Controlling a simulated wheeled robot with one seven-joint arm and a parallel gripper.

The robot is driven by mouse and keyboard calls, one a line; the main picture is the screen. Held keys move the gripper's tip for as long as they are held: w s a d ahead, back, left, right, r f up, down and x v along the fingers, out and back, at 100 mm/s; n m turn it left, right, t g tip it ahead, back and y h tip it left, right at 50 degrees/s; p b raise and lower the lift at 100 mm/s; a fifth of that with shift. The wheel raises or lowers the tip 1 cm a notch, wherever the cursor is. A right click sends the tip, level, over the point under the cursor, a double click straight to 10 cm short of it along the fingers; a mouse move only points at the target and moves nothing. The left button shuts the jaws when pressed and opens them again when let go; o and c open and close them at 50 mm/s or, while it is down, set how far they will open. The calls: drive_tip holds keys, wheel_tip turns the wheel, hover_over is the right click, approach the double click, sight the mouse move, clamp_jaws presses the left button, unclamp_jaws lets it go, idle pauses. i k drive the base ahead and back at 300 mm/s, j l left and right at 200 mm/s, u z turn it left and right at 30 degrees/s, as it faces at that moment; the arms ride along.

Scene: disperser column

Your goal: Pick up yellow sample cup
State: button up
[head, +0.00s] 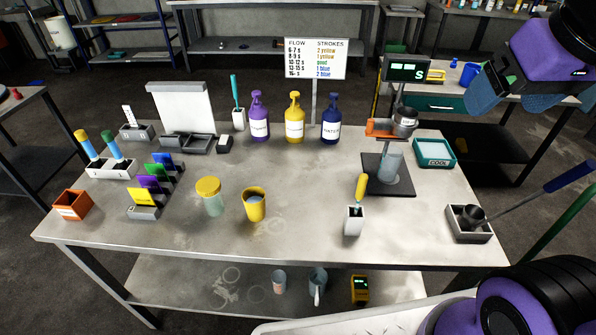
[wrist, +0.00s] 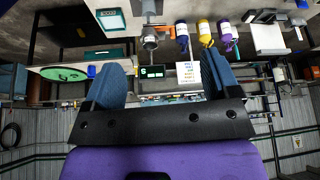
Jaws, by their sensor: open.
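My gripper (head: 525,97) is raised at the upper right of the head view, far from the cup. In the wrist view my gripper (wrist: 159,75) shows two blue fingers spread wide with nothing between them. The wrist picture is upside down, and I cannot make out the cup in it.
A white holder with a yellow-handled tool (head: 354,220) stands right of the cup. A dispenser stand (head: 388,175) rises behind it. Purple, yellow and blue pump bottles (head: 294,120) line the back. Colored cards (head: 152,185) stand at left. The table directly before the cup is clear.

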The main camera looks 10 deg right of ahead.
sight(253, 199)
drive_tip(key=i+j+z, duration=0.15)
drive_tip(key=j, duration=0.85)
drive_tip(key=j+z, duration=0.15)
drive_tip(key=j, duration=0.8)
drive_tip(key=j+z, duration=0.2)
drive_tip(key=j, duration=0.8)
drive_tip(key=k+j+z, duration=0.15)
drive_tip(key=j, duration=0.85)
